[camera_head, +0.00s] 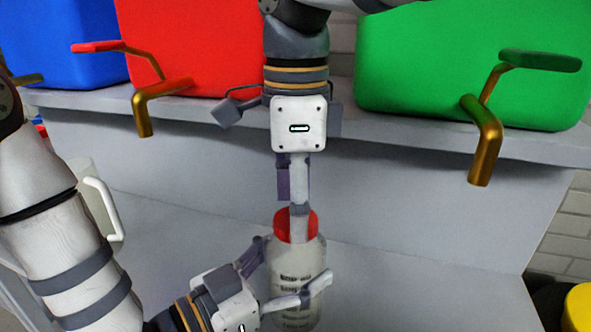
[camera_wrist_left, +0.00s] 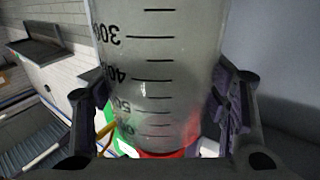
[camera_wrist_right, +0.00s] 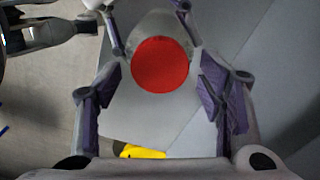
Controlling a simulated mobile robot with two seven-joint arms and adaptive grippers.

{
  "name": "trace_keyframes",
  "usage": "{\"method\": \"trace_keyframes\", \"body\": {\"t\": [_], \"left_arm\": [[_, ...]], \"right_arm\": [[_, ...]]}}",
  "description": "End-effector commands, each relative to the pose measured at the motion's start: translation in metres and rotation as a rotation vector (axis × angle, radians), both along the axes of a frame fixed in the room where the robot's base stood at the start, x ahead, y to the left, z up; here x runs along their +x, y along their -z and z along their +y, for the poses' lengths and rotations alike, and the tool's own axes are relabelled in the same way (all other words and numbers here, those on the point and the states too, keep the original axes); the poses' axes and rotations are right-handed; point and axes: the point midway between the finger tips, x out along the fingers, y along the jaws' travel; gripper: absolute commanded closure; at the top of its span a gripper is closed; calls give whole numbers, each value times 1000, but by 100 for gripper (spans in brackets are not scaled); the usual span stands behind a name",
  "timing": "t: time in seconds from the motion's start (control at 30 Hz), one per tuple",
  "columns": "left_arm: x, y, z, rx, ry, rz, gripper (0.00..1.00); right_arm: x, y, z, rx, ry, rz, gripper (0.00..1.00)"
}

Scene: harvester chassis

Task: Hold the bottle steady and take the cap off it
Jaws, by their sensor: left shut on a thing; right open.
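The bottle (camera_head: 291,270) is pale and translucent, with dark scale marks and a red cap (camera_head: 309,222) on top. It stands upright on the grey surface. My left gripper (camera_head: 290,297) is shut on the bottle's body; its fingers lie on both sides of the scale in the left wrist view (camera_wrist_left: 165,105). My right gripper (camera_head: 300,215) points down from above at the cap. In the right wrist view the red cap (camera_wrist_right: 160,65) lies between and beyond the open, apart fingers. I cannot tell whether a finger touches the cap.
Blue (camera_head: 65,40), red (camera_head: 195,45) and green (camera_head: 475,65) containers stand on the shelf behind, with gold-coloured handles jutting forward. A white-handled jug (camera_head: 103,205) stands at left, near my left arm. A yellow object (camera_head: 580,305) is at lower right. The surface right of the bottle is clear.

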Motion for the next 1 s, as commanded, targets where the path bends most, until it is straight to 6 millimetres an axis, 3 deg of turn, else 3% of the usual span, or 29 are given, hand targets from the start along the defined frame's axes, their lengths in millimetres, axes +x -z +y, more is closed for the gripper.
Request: {"method": "trace_keyframes", "body": {"t": [0.13, 0.37, 0.6, 0.77, 0.87, 1.0], "left_arm": [[0, 0, 0, 1, 0, 1, 100], [0, 0, 0, 1, 0, 1, 100], [0, 0, 0, 1, 0, 1, 100], [0, 0, 0, 1, 0, 1, 100], [0, 0, 0, 1, 0, 1, 100], [0, 0, 0, 1, 0, 1, 100]], "right_arm": [[-1, 12, 0, 0, -1, 0, 38], [0, 13, 0, 1, -2, 0, 38], [0, 13, 0, 0, -2, 0, 89], [0, 13, 0, 0, -36, -1, 89], [0, 13, 0, -1, -222, -2, 89], [0, 12, 0, 0, -721, -1, 89]]}}
